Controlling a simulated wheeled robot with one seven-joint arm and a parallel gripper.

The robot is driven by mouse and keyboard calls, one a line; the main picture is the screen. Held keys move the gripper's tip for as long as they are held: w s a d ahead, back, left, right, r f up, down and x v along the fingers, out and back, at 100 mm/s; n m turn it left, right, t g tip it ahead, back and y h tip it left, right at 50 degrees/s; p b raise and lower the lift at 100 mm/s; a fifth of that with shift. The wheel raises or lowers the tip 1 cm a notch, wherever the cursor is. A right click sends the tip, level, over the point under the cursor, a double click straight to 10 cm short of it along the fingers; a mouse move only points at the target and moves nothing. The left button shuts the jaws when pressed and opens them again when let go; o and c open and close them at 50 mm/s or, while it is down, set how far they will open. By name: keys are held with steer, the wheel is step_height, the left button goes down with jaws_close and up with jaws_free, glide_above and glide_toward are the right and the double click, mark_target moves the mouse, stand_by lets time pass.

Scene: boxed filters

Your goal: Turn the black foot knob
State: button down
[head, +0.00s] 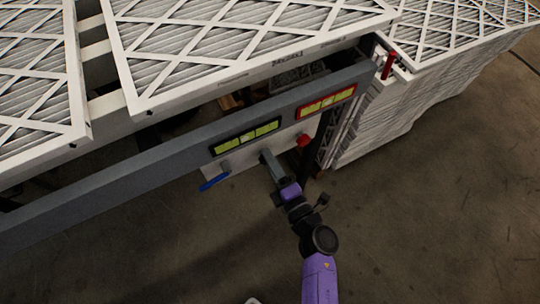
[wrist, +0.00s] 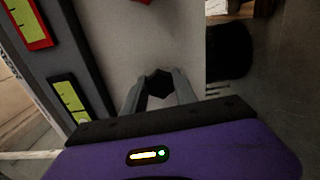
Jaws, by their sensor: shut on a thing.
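The black knob (wrist: 158,84) looks six-sided and sits against a pale panel (wrist: 160,35) in the wrist view. My gripper's two grey fingers (wrist: 160,92) lie on either side of it and are shut on it. In the head view my gripper (head: 268,160) reaches up to the pale panel under the grey rail, and it hides the black knob. I cannot tell from these frames whether the knob is turned.
A red knob (head: 303,140) is close on the right, and a blue handle (head: 213,182) on the left. The grey rail (head: 180,143) carries a black-framed label (head: 246,137) and a red-framed label (head: 327,101). White-framed filters (head: 240,45) lie above. The floor (head: 150,255) in front is clear.

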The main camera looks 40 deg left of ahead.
steer(key=shift+m+p, duration=0.85)
steer(key=shift+m, duration=0.85)
steer(key=shift+f, duration=0.1)
steer(key=c, duration=1)
jaws_free()
steer(key=shift+o, duration=0.2)
steer(key=p+v, duration=0.1)
steer(key=v, duration=0.7)
